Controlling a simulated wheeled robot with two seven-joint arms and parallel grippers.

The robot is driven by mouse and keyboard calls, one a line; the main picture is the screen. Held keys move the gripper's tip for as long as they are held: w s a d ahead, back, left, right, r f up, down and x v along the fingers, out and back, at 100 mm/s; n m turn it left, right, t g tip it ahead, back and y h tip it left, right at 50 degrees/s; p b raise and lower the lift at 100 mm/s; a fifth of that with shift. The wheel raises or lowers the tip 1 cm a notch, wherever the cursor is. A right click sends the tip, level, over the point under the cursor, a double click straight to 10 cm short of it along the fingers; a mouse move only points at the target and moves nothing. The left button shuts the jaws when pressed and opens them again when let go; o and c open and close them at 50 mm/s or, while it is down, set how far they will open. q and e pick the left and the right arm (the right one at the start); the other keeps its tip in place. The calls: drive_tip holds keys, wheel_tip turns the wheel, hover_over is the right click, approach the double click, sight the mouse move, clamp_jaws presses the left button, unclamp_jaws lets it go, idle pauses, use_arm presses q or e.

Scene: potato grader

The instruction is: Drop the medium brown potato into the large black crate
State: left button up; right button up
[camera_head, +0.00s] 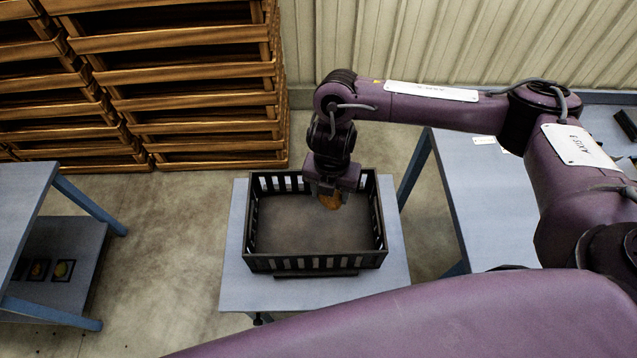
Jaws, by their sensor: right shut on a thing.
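The large black crate (315,263) stands on a small blue-grey table in the middle of the view, and the floor inside it that shows is empty. My right gripper (328,194) points down over the back right part of the crate. It is shut on the brown potato (330,202), which shows below the fingers. The potato is over the crate's opening; its exact height above the crate floor is hard to tell. The gripper hides part of the crate's back wall and the top of the potato. My left gripper is not in view.
Stacked wooden crates (190,85) stand at the back left by a ribbed wall.

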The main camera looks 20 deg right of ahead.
drive_tip(key=n, duration=0.3)
drive_tip(key=w+n, duration=0.1)
drive_tip(key=n, duration=0.1)
drive_tip(key=shift+w+a, duration=0.1)
drive_tip(key=shift+a, duration=0.3)
drive_tip(key=n, duration=0.2)
drive_tip(key=w+n, duration=0.1)
drive_tip(key=n, duration=0.1)
drive_tip(key=shift+a, duration=0.35)
use_arm(q)
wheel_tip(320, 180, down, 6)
drive_tip(key=b, duration=0.6)
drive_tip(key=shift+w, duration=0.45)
use_arm(e)
wheel_tip(320, 180, down, 6)
drive_tip(key=n, duration=0.2)
drive_tip(key=shift+w+a+n, duration=0.15)
drive_tip(key=shift+n, duration=0.15)
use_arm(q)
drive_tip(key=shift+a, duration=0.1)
use_arm(e)
drive_tip(key=o, duration=1.1)
